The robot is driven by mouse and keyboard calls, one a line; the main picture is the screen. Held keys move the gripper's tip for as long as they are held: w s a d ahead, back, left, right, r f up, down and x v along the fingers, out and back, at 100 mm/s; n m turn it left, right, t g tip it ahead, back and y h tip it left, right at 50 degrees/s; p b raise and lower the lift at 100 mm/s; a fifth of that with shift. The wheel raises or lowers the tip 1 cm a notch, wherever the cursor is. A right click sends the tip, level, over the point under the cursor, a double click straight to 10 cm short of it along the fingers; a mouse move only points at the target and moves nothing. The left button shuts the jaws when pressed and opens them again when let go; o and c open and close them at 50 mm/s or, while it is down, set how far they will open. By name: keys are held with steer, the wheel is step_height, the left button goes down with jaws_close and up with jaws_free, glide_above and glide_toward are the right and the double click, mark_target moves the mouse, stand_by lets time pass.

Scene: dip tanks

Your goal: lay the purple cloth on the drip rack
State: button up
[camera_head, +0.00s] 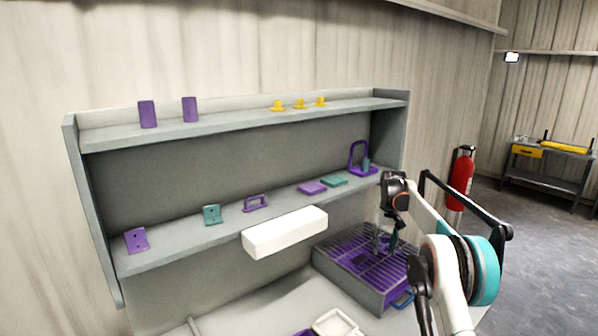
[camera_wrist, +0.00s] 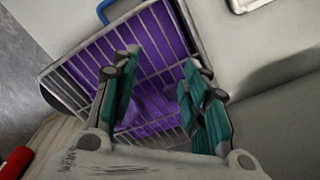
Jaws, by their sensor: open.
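The drip rack (camera_head: 345,284) is a grey tray with a wire grid over a purple inside, at the lower right of the head view. It also fills the left and middle of the wrist view (camera_wrist: 90,42). My gripper (camera_head: 387,244) is low over the grid, fingers pointing down. In the wrist view its teal fingers (camera_wrist: 162,62) are spread apart. A paler, crumpled purple patch, seemingly the purple cloth (camera_wrist: 146,106), shows between and below the fingers at the grid. I cannot tell whether it touches a finger; the fingers hide part of it.
A blue handle (camera_head: 402,299) sits at the rack's near side. A white tray (camera_head: 338,324) lies on the counter, with something purple beside it. A white box (camera_head: 285,233) juts out below the lower shelf (camera_head: 185,245). The shelves hold several purple, teal and yellow items.

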steer(key=s+a+r+t+b, duration=0.1)
steer(key=s+a+r+b, duration=0.2)
steer(key=s+r, duration=0.5)
steer(key=s+a+r+t+b, duration=0.2)
steer(key=s+r+b, duration=0.2)
steer(key=s+r, duration=0.35)
steer(key=s+a+t+b, duration=0.1)
steer(key=s+a+b, duration=0.2)
steer(key=s, duration=1.3)
steer(key=s+a+f+t+b, duration=0.1)
steer(key=s+f+b, duration=0.1)
steer(key=s+f, duration=0.6)
steer(key=s+a+f+t+b, duration=0.1)
steer(key=s+f+b, duration=0.2)
steer(key=s+f, duration=0.4)
steer(key=s, duration=0.7)
steer(key=shift+f+n+t+b, duration=0.3)
steer(key=shift+f+n+t, duration=0.1)
